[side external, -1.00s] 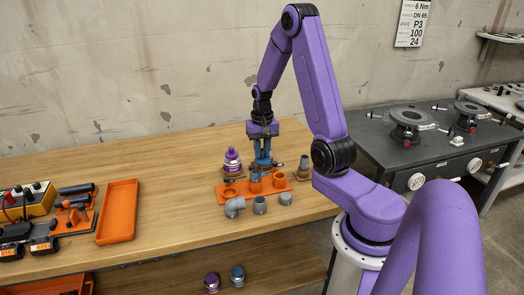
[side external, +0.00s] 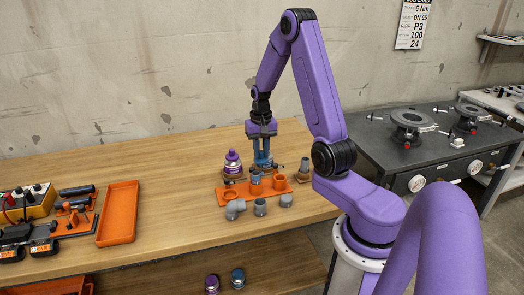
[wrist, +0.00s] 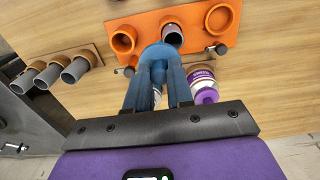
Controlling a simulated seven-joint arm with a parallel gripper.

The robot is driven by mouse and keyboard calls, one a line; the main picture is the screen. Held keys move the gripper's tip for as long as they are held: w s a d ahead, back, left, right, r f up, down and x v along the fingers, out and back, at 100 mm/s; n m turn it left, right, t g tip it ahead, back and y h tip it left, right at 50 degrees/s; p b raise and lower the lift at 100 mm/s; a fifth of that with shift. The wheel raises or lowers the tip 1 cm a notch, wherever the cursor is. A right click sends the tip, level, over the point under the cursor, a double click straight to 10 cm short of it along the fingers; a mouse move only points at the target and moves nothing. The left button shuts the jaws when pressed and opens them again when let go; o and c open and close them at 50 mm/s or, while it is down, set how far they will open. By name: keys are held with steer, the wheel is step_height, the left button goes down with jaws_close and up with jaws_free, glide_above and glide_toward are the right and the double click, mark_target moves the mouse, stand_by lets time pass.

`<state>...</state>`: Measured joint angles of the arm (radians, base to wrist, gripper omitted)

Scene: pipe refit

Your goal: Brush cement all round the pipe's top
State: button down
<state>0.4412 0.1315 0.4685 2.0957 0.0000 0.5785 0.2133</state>
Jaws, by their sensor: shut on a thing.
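My gripper (side external: 262,161) is shut on a blue piece (wrist: 157,58), which looks like the rounded cap of the applicator. The fingers hide part of it, and I cannot make out any bristles. The grey pipe (wrist: 173,36) stands upright in the middle socket of the orange rack (wrist: 147,22). In the side view the pipe (side external: 256,178) is just in front of the gripper. I cannot tell whether the applicator touches it, or whether cement is on its top. A purple-and-white can (wrist: 205,82) stands beside the gripper; it also shows in the side view (side external: 232,160).
Grey fittings (side external: 260,206) lie along the rack's front. Grey pipe pieces (wrist: 48,76) stand on wood to the right of the rack. An orange tray (side external: 118,212) and tools are farther left. Two cans (side external: 237,277) sit on the lower shelf.

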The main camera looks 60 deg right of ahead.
steer(key=shift+d, duration=0.1)
stand_by(0.3)
steer(key=shift+s+d, duration=0.1)
steer(key=shift+d, duration=0.2)
steer(key=shift+r, duration=0.15)
steer(key=shift+r, duration=2.65)
